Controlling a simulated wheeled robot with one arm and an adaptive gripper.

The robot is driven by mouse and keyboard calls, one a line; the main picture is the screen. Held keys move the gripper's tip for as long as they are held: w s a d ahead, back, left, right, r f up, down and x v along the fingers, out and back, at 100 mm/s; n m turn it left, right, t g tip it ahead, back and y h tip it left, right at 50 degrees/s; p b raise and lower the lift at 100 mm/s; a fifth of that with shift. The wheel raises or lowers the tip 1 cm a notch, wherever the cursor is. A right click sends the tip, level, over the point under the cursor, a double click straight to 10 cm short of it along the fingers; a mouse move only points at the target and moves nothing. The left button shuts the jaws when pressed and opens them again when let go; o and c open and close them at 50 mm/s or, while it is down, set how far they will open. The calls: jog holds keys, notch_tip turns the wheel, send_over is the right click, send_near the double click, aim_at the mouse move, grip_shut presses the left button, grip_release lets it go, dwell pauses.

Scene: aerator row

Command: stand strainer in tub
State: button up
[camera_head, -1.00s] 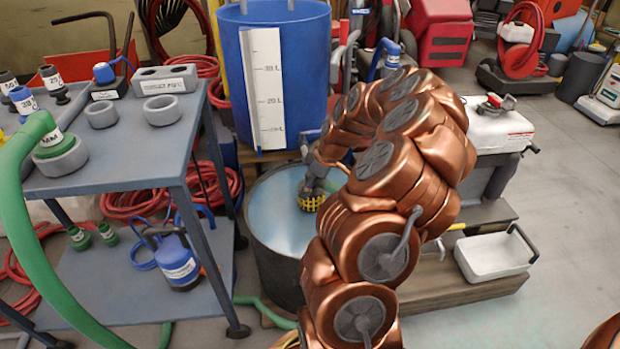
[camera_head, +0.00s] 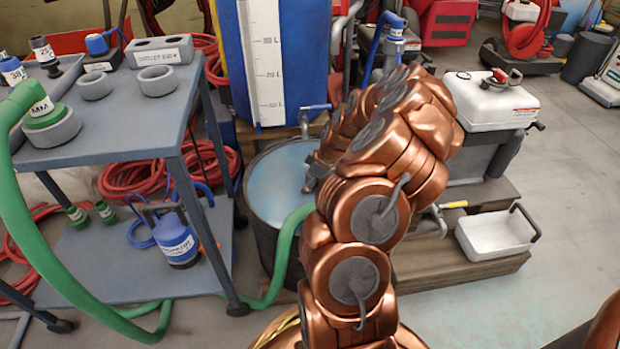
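The round dark-walled tub (camera_head: 262,240) stands on the floor below the blue tank and holds pale blue water. My arm covers its right side. A small grey part of my gripper (camera_head: 312,180) shows at the arm's left edge, over the right part of the tub. Its fingertips are hidden, so I cannot see whether it is open or holding something. The yellow strainer is not visible now. A green hose (camera_head: 283,255) rises in front of the tub and goes behind my arm. Its end is hidden.
A grey two-level cart (camera_head: 120,125) with hose fittings stands at the left, close to the tub. The blue tank (camera_head: 297,60) with a white scale stands behind. A white tray (camera_head: 495,235) lies on a wooden step at the right. The right floor is clear.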

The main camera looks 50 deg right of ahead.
jog(key=shift+f+b, duration=4.2)
jog(key=shift+f, duration=7.55)
jog(key=shift+f, duration=0.6)
jog(key=o, duration=1.3)
jog(key=shift+o, duration=0.2)
jog(key=v, duration=1.2)
